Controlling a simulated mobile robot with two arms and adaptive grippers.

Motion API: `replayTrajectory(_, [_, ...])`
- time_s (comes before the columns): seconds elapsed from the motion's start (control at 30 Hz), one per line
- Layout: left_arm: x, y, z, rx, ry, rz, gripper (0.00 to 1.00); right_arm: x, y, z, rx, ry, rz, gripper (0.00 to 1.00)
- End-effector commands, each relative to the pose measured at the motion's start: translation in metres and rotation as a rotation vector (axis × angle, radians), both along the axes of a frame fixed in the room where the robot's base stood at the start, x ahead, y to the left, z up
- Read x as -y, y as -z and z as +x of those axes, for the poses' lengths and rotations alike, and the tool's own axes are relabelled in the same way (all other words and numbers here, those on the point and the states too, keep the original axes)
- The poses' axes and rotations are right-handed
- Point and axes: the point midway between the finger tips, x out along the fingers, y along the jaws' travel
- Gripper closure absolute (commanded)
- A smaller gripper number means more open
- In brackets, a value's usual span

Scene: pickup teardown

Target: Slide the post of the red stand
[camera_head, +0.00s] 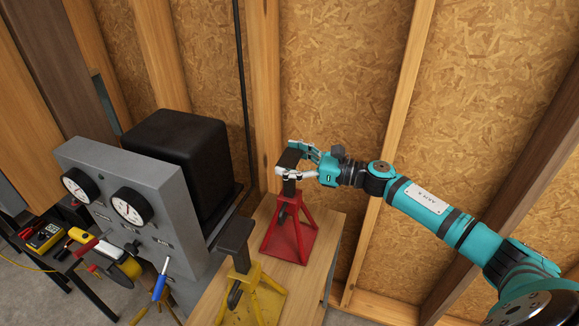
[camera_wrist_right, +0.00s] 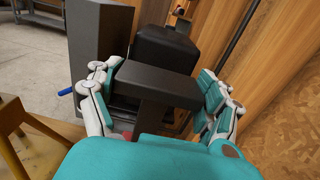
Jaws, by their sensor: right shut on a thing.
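The red stand (camera_head: 291,234) stands upright on the wooden bench, behind a yellow stand. Its dark grey post (camera_head: 289,186) rises from the top of the red frame and ends in a wide saddle. My right gripper (camera_head: 293,165) reaches in from the right and is shut on the post's head, with one finger on each side. In the right wrist view the saddle (camera_wrist_right: 158,82) lies between the white and teal fingers (camera_wrist_right: 160,98). The lower part of the post and most of the red frame are hidden there. My left gripper is not in view.
The yellow stand (camera_head: 250,297) with its own dark post (camera_head: 236,240) is at the front of the bench (camera_head: 318,270). Left of it is a grey panel (camera_head: 130,190) with two gauges and a black box (camera_head: 180,150). A wooden stud wall is close behind.

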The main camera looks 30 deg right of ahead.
Motion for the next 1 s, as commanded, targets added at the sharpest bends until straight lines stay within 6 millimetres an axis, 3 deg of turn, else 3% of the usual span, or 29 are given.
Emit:
replayTrajectory(0.23, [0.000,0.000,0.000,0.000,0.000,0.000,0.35,0.000,-0.008,0.001,0.011,0.001,0.008,0.79])
replayTrajectory(0.27, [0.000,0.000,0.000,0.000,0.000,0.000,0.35,0.000,-0.008,0.002,0.011,0.001,0.008,0.18])
replayTrajectory(0.4, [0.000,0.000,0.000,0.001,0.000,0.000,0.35,0.000,-0.006,0.001,0.009,0.001,0.006,0.00])
replayTrajectory(0.77, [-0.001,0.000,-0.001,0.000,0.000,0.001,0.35,0.004,-0.003,-0.003,0.004,0.002,0.004,0.00])
replayTrajectory(1.0, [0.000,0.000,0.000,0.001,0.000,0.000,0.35,0.030,-0.001,-0.030,0.000,0.003,0.003,0.00])
